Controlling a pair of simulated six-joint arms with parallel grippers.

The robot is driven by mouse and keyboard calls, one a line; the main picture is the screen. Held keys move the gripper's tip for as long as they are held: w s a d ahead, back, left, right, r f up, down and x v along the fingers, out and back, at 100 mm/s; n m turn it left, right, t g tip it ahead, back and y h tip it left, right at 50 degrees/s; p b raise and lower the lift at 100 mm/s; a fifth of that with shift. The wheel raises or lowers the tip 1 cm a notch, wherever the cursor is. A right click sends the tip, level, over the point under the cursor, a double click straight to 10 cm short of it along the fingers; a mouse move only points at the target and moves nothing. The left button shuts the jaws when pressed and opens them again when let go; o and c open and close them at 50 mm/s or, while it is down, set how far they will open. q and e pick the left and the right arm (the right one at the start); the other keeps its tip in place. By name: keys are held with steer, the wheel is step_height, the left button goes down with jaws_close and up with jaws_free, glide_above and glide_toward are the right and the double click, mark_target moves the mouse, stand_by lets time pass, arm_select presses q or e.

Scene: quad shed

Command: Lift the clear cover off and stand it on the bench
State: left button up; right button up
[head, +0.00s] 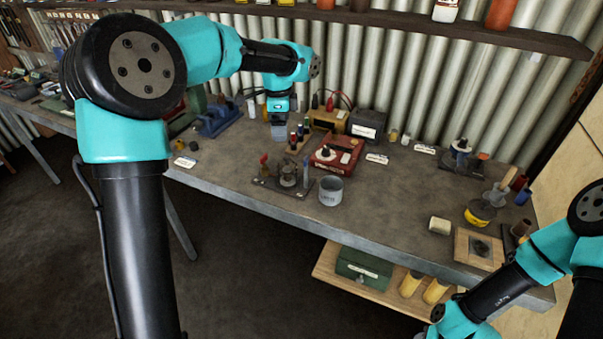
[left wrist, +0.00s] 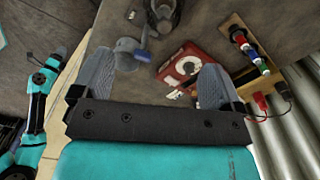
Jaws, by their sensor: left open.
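I cannot clearly make out a clear cover in either view. A small metal fixture (head: 287,176) with a red and a blue handle stands near the bench's front edge. A grey can (head: 330,191) stands beside it. A red box (head: 334,155) with a round dial is behind them; it also shows in the left wrist view (left wrist: 185,66), beyond the fingers. My left gripper (head: 279,131) points down over the back of the bench (head: 235,175), left of the red box. In the left wrist view, its fingers (left wrist: 155,80) are apart with nothing held between them. My right gripper is out of frame.
A wooden rack of coloured-handled tools (head: 299,137) stands close by my left gripper. Black and yellow boxes stand behind it. A base with an upright part (head: 461,153) is at the back right. The bench is fairly clear between the can and the white roll (head: 440,226).

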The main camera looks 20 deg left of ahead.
mark_target(287, 157)
arm_select(q)
steer(key=r, duration=0.1)
steer(key=w+d+r, duration=0.1)
steer(key=r, duration=0.1)
steer(key=shift+d+m, duration=0.2)
steer(key=shift+m, duration=0.2)
steer(key=shift+f, duration=0.1)
step_height(287, 157, down, 12)
steer(key=shift+f, duration=0.1)
stand_by(0.3)
steer(key=shift+w+a+f, duration=0.1)
steer(key=shift+a+f, duration=0.05)
steer(key=shift+f, duration=1.15)
steer(key=shift+a+f, duration=0.1)
steer(key=shift+f, duration=1.15)
steer(key=shift+c, duration=0.2)
